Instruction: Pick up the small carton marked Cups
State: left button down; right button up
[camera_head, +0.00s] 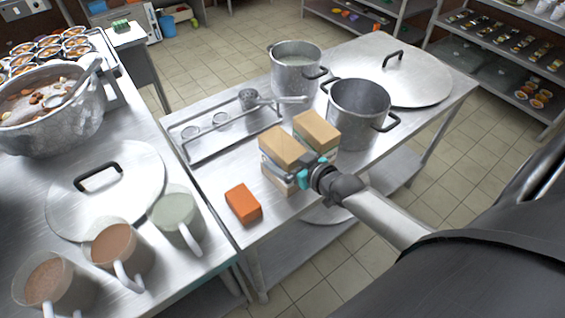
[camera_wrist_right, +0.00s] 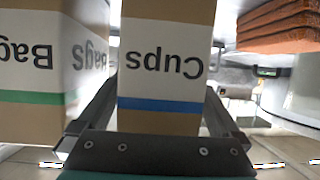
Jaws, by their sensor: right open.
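The Cups carton (camera_head: 283,148) is a small tan box with a white label and a blue stripe, standing on the metal table. In the right wrist view the Cups carton (camera_wrist_right: 162,60) shows its label upside down, between the two fingers of my right gripper (camera_wrist_right: 160,105). The fingers are open, one on each side; I cannot tell whether they touch it. In the head view my right gripper (camera_head: 302,179) is at the carton's near side. My left gripper is not in view.
A Bags carton (camera_head: 318,131) with a green stripe (camera_wrist_right: 35,97) stands close beside the Cups carton. An orange block (camera_head: 243,203) lies to the left. A metal rack (camera_head: 228,135) and two stockpots (camera_head: 358,108) (camera_head: 297,70) stand behind. The table's front edge is close.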

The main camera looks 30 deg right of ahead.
jog(key=shift+w+f, duration=0.2)
jog(key=shift+w, duration=0.3)
jog(key=shift+c, duration=0.2)
jog(key=shift+r, duration=0.1)
jog(key=c, duration=1.4)
jog(key=shift+c, duration=0.2)
jog(key=shift+r, duration=0.1)
